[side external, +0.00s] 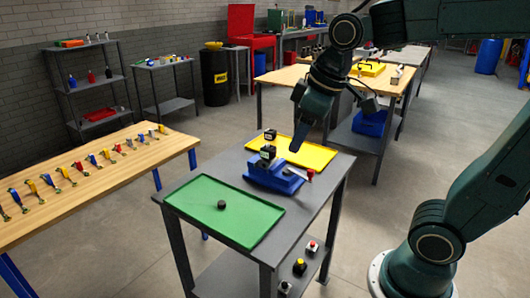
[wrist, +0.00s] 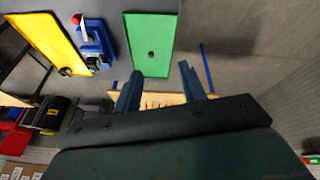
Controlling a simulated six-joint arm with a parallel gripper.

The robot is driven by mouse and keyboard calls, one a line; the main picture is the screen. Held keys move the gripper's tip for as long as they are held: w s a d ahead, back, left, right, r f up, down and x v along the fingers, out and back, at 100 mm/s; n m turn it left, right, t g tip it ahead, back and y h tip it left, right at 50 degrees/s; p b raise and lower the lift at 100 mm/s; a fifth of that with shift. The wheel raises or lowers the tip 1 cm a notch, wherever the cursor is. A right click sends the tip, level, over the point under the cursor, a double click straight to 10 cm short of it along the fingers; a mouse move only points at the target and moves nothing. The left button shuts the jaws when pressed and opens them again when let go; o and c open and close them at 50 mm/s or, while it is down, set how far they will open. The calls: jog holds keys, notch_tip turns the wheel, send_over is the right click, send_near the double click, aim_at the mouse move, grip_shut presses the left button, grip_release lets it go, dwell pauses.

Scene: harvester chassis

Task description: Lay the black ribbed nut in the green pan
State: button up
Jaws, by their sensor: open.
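A small round black piece, which looks like the nut (side external: 221,205), lies in the green pan (side external: 192,191) near its middle, apart from the rims. Its ribs are too small to make out. The nut (wrist: 151,54) and the green pan (wrist: 150,25) also show in the wrist view. My gripper (side external: 303,143) is above the table on the yellow tray's side, well away from the nut. In the wrist view my gripper's fingers (wrist: 161,70) are spread apart with nothing between them.
A blue vise (side external: 272,177) with a black block on top stands between the green pan and the yellow tray (side external: 318,155). Another dark block (side external: 270,135) is at the yellow tray's far corner. A wooden bench (side external: 100,190) with several small coloured tools stands to the left.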

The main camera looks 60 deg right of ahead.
jog(key=s+f+m+t, duration=0.1)
jog(key=s+f+m, duration=0.1)
jog(key=s, duration=0.7)
jog(key=shift+s+a+f+m, duration=0.3)
jog(key=shift+s+m, duration=0.1)
jog(key=shift+m, duration=0.1)
